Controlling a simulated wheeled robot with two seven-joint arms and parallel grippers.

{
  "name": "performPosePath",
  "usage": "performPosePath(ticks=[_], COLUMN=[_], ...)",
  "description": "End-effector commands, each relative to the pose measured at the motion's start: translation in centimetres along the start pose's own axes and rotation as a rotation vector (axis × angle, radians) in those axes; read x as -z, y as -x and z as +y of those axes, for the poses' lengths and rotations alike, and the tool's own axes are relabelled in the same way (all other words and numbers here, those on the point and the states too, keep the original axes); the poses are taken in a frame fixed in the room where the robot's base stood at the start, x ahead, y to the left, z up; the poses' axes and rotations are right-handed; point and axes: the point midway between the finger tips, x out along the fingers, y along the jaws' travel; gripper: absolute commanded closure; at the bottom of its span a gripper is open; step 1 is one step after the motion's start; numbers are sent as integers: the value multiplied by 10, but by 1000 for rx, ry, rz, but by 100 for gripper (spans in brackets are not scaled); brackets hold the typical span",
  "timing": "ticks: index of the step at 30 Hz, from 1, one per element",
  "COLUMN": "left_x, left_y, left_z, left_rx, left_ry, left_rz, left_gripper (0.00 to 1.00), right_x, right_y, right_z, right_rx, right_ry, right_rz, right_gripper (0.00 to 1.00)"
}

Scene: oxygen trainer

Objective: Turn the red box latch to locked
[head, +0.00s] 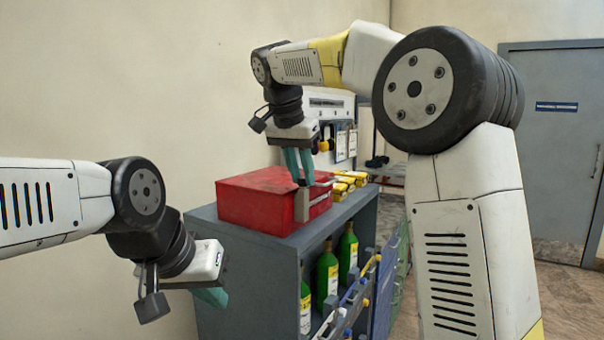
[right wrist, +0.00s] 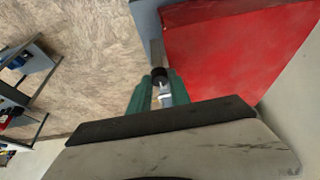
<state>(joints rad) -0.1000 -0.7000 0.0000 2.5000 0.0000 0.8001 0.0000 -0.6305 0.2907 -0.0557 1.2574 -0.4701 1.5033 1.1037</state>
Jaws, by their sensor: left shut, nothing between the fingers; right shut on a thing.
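The red box (head: 255,203) sits on top of a grey cabinet. It fills the upper right of the right wrist view (right wrist: 235,55). A grey metal latch (head: 317,190) is on its front right side. My right gripper (head: 300,182) reaches down from above, its teal fingers shut on the latch. In the right wrist view the fingers stand on both sides of the latch's dark and light end (right wrist: 160,80), beside the box's edge. The fingers hide part of the latch. My left gripper (head: 212,298) is shut and empty, low at the left, apart from the box.
The grey cabinet (head: 252,262) holds several green bottles (head: 327,272) on its open shelf. Several yellow items (head: 345,184) lie on its top right of the box. A panel (head: 335,115) stands on the wall behind. A grey door (head: 555,150) is at the far right.

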Motion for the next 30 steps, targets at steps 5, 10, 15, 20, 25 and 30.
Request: performPosePath(ticks=[5,10,15,20,25,30], left_x=[0,0,0,0,0,0], left_y=[0,0,0,0,0,0], left_z=[0,0,0,0,0,0], left_rx=[0,0,0,0,0,0], left_ry=[0,0,0,0,0,0], left_rz=[0,0,0,0,0,0], left_gripper=[100,100,100,100,100,100], right_x=[0,0,0,0,1,2], right_y=[0,0,0,0,0,-1], right_z=[0,1,2,3,4,5], right_rx=[5,25,66,118,180,242], right_ry=[11,58,154,282,431,579], right_rz=[0,-1,-1,-2,-1,-1], right_gripper=[100,100,100,100,100,100])
